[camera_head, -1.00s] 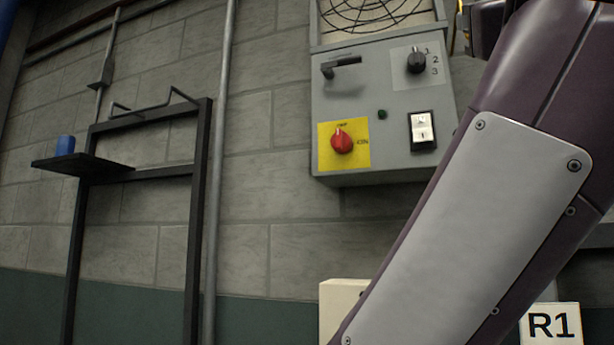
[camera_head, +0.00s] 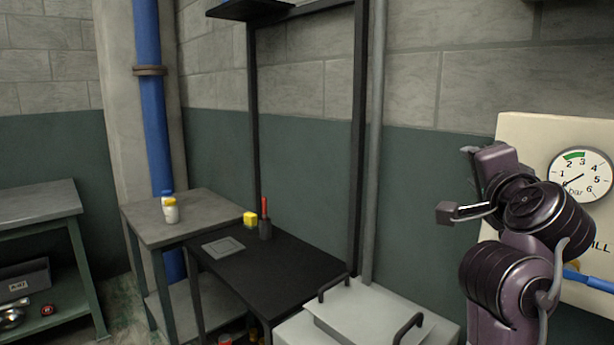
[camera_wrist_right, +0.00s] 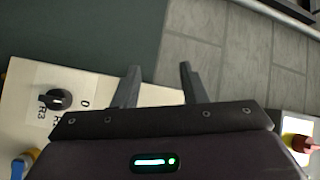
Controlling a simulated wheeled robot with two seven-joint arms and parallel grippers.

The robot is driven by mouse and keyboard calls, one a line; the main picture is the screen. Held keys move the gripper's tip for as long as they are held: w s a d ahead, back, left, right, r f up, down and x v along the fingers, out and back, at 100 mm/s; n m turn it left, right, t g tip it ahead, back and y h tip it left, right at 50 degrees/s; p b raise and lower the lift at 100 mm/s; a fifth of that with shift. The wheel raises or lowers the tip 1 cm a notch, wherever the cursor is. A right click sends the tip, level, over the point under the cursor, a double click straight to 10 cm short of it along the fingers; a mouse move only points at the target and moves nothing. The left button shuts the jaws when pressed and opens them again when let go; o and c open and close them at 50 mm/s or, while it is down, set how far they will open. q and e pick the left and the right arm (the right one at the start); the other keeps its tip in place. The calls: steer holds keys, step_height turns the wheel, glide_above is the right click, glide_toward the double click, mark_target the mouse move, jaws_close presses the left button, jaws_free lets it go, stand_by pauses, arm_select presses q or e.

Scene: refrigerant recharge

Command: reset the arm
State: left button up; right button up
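My right arm shows folded at the right of the head view. Its gripper (camera_head: 457,182) points left in front of the green lower wall, with its two fingers apart and nothing between them. In the right wrist view the same gripper (camera_wrist_right: 157,72) has two dark fingers spread over a cream panel (camera_wrist_right: 30,85), with empty space between them. I cannot tell whether the fingers touch the panel. My left gripper is not in view.
A gauge (camera_head: 580,175) sits on a cream panel behind the right arm. A grey lidded box (camera_head: 350,320) stands below. A black table (camera_head: 285,268) holds a yellow block (camera_head: 250,219). A bottle (camera_head: 171,212) stands farther left. The wrist view shows a black knob (camera_wrist_right: 56,99).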

steer(key=s+a+f+n+g+y, duration=0.1)
steer(key=s+a+f+n+g, duration=0.15)
steer(key=f, duration=0.75)
steer(key=s+a+f+n+g+y, duration=0.15)
steer(key=f+n, duration=0.25)
steer(key=f, duration=0.6)
steer(key=s+a+f+n+g, duration=0.2)
steer(key=f+n+g, duration=0.1)
steer(key=f, duration=0.8)
steer(key=s+a+f+n+g, duration=0.2)
steer(key=s+f+n+g, duration=0.2)
steer(key=s+f, duration=0.55)
steer(key=s+a+f+n+g, duration=0.2)
steer(key=s+f+n+g, duration=0.2)
steer(key=s+f, duration=0.6)
step_height(320, 180, down, 24)
steer(key=s+r+p, duration=0.1)
steer(key=s+p, duration=0.1)
steer(key=s+d+f+g+p, duration=0.2)
steer(key=s+d+f, duration=0.2)
steer(key=s+f, duration=1.5)
steer(key=shift+s+p, duration=0.35)
steer(key=shift+s, duration=0.35)
